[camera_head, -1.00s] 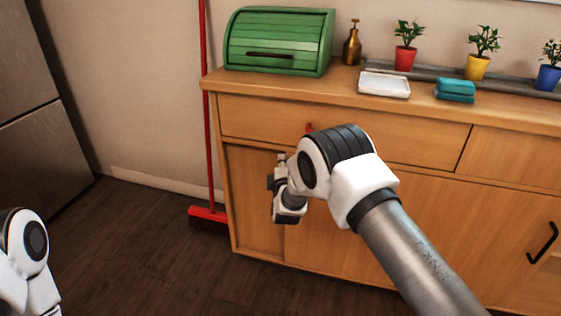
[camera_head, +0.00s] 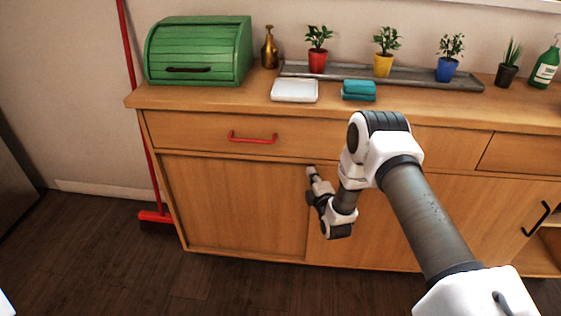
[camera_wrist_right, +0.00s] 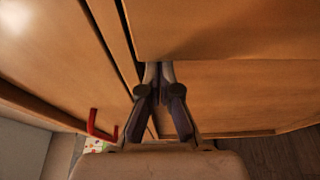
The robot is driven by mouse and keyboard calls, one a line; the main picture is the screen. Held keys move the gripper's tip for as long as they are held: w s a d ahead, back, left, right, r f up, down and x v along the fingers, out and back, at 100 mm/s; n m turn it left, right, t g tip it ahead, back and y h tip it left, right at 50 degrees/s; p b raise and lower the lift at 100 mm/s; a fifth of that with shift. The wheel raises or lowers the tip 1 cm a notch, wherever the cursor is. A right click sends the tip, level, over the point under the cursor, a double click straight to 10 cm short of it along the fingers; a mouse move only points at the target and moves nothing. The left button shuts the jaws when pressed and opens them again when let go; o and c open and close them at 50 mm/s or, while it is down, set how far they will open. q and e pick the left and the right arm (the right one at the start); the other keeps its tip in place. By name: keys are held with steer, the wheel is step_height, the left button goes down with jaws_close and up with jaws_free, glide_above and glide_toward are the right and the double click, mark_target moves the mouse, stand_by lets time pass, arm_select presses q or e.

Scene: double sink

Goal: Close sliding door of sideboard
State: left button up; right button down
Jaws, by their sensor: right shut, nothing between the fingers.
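The wooden sideboard (camera_head: 136,98) stands against the wall. Its sliding door (camera_head: 460,215) has a black handle (camera_head: 537,218) near its right edge, and right of it a dark, shelved opening (camera_head: 551,240) shows. Left of the door is a plain wooden panel (camera_head: 235,205); the door's left edge lies around the picture's middle. My right gripper (camera_head: 311,180) is at that edge, below the drawer. In the right wrist view its shut, empty fingers (camera_wrist_right: 160,68) meet close to a wooden panel's edge; contact is unclear. My left gripper is out of view.
A drawer with a red handle (camera_head: 252,137) is above the left panel. A red broom (camera_head: 155,216) leans at the left. The floor in front is clear.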

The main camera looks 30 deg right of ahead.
steer(key=s+d+p, duration=0.4)
steer(key=s+d, duration=0.5)
steer(key=d, duration=0.4)
steer(key=s+d+p, duration=0.4)
steer(key=s+d, duration=0.5)
steer(key=d, duration=0.4)
steer(key=shift+d, duration=0.35)
steer(key=shift+d+r, duration=0.1)
steer(key=shift+s, duration=0.1)
steer(key=v, duration=1.1)
steer(key=shift+s+a, duration=0.35)
